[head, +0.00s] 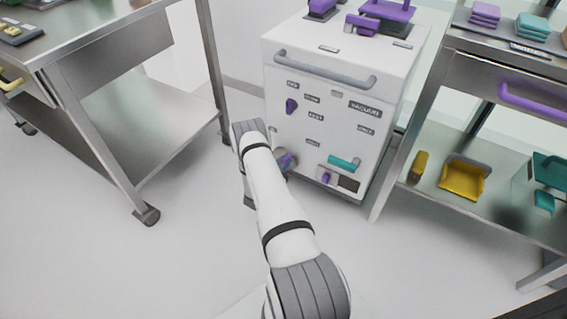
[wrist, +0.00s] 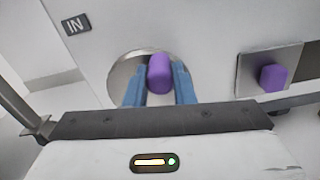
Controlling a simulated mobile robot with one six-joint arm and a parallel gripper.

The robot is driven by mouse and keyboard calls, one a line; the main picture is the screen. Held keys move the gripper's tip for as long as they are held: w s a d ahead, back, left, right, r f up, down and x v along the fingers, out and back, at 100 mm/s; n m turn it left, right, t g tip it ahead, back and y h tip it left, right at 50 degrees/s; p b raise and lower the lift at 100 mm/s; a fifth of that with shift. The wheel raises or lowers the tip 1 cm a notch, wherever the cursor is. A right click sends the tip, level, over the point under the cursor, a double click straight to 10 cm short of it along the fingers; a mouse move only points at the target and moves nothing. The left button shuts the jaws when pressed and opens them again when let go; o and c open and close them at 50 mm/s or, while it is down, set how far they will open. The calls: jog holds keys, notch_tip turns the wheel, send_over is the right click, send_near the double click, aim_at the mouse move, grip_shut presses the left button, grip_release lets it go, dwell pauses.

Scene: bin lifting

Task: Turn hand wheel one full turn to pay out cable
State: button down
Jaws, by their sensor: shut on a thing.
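A round metal disc, which looks like the hand wheel (wrist: 121,76), sits on the white front panel in the wrist view. A purple handle (wrist: 159,66) stands out from it. My gripper (wrist: 158,82) has its two blue fingers on either side of this handle and is shut on it. In the head view the wheel (head: 289,158) shows low on the left of the white cabinet (head: 335,115), partly hidden by my arm. My gripper is mostly hidden there. No cable can be made out.
A second purple knob (wrist: 273,77) on a square plate is right of the wheel. The cabinet also has a purple knob (head: 291,106), a teal handle (head: 344,163) and a grey bar (head: 325,70). Metal tables stand left (head: 150,140) and right (head: 500,200). The floor between is clear.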

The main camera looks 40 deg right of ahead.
jog(key=shift+w+a, duration=0.1)
jog(key=shift+w, duration=0.05)
jog(key=shift+w+a+r+n+b, duration=0.15)
jog(key=shift+w+n+b, duration=0.25)
jog(key=shift+n, duration=0.6)
jog(key=shift+w+a+r+n+b, duration=0.1)
jog(key=shift+w+a+n+b, duration=0.15)
jog(key=shift+n+b, duration=0.55)
jog(key=shift+w+a+r+n+b, duration=0.15)
jog(key=shift+w+n, duration=0.25)
jog(key=shift+n, duration=0.8)
jog(key=shift+f, duration=0.1)
jog(key=c, duration=1.2)
grip_release()
jog(key=shift+d, duration=0.1)
jog(key=p+v, duration=0.2)
jog(key=v, duration=0.5)
jog(key=shift+s+a, duration=0.2)
jog(key=shift+a, duration=0.15)
